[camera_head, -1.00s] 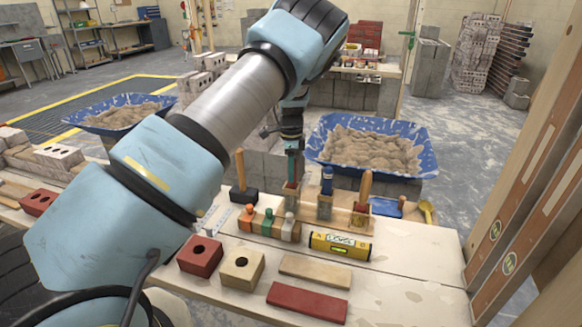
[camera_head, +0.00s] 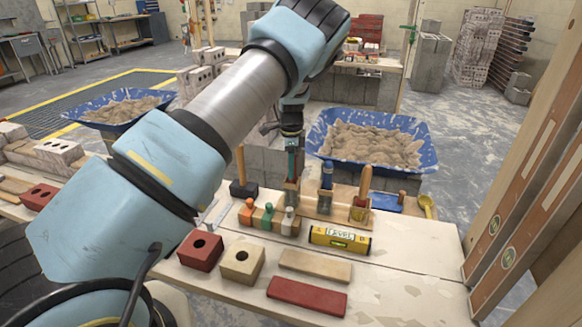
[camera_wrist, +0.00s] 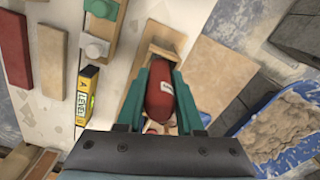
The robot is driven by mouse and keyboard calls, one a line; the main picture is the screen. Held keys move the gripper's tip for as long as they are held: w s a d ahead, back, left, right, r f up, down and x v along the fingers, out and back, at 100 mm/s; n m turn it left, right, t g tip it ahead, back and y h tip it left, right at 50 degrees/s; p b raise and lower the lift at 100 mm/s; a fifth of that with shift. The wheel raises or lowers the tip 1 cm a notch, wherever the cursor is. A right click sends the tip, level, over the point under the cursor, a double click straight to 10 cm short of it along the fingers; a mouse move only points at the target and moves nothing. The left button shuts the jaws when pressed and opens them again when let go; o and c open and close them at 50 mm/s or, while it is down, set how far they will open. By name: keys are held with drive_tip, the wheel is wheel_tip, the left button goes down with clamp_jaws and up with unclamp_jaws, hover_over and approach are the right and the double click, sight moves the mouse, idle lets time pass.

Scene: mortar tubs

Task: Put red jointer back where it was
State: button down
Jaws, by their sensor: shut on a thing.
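The red jointer shows in the wrist view as a rounded red handle (camera_wrist: 160,95) with a pale label. My gripper (camera_wrist: 162,100) is shut on it, one teal finger on each side. The handle hides the tool's lower part. A wooden rack (camera_wrist: 133,105) lies under and beside the handle. In the head view my gripper (camera_head: 292,178) points down at the left end of the rack (camera_head: 324,212). A blue-handled tool (camera_head: 327,178) and a wooden-handled tool (camera_head: 363,185) stand to its right. I cannot tell whether the jointer touches the rack.
A yellow level (camera_head: 340,239) and a block with green, orange and white pegs (camera_head: 262,222) lie in front of the rack. A hammer-like tool (camera_head: 242,185) stands left of my gripper. A blue mortar tub (camera_head: 425,155) is behind. The bench's front right is clear.

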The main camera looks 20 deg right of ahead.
drive_tip(key=shift+f, duration=0.15)
drive_tip(key=shift+c, duration=2.3)
unclamp_jaws()
